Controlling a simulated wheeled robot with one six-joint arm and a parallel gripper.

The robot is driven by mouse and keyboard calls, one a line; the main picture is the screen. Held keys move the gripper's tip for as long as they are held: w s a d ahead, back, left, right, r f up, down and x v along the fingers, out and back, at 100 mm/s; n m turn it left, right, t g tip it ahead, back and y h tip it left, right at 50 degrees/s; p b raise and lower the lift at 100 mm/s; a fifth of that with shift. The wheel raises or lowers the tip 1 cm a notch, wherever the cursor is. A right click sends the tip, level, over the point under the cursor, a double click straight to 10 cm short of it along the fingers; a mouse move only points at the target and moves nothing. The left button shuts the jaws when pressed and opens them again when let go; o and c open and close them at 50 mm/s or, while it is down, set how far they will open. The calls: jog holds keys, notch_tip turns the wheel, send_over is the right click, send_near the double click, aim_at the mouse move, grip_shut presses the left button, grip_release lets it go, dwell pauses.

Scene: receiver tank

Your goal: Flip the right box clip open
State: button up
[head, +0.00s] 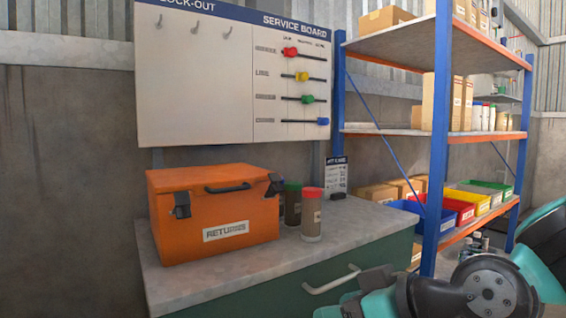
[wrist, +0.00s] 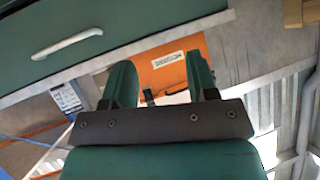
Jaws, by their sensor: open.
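The orange box (head: 215,225), labelled RETURNS, stands on the grey counter with its lid down. Its dark right clip (head: 275,185) is at the upper right front corner; I cannot tell whether it is fastened. The left clip (head: 182,205) is at the front left, with a dark handle (head: 228,188) between. In the wrist view the box (wrist: 178,70) appears upside down beyond my gripper (wrist: 160,76). The gripper is open, its two green fingers apart and nothing between them. A small dark clip (wrist: 148,97) shows beyond the gap, not touching the fingers. The fingers are unclear in the head view.
A red-lidded canister (head: 312,217) and a green-lidded one (head: 292,205) stand right of the box, close to the right clip. The green cabinet (head: 300,275) has a pale handle (head: 332,280). A blue-and-orange shelf rack (head: 440,130) stands at right. The counter's front right is clear.

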aim_at(280, 191)
jog(key=w+r+m+t+p, duration=0.1)
jog(key=w+r+t+p, duration=0.6)
jog(key=r, duration=0.5)
jog(key=shift+t+y, duration=0.4)
jog(key=p+x, duration=0.2)
jog(key=x, duration=0.4)
jog(key=p+x, duration=0.1)
jog(key=x, duration=0.5)
jog(key=p+x, duration=0.2)
jog(key=x, duration=0.4)
jog(key=shift+w+d+f+p, duration=0.1)
jog(key=shift+d+f+p, duration=0.2)
jog(key=shift+f, duration=0.05)
jog(key=c, duration=0.9)
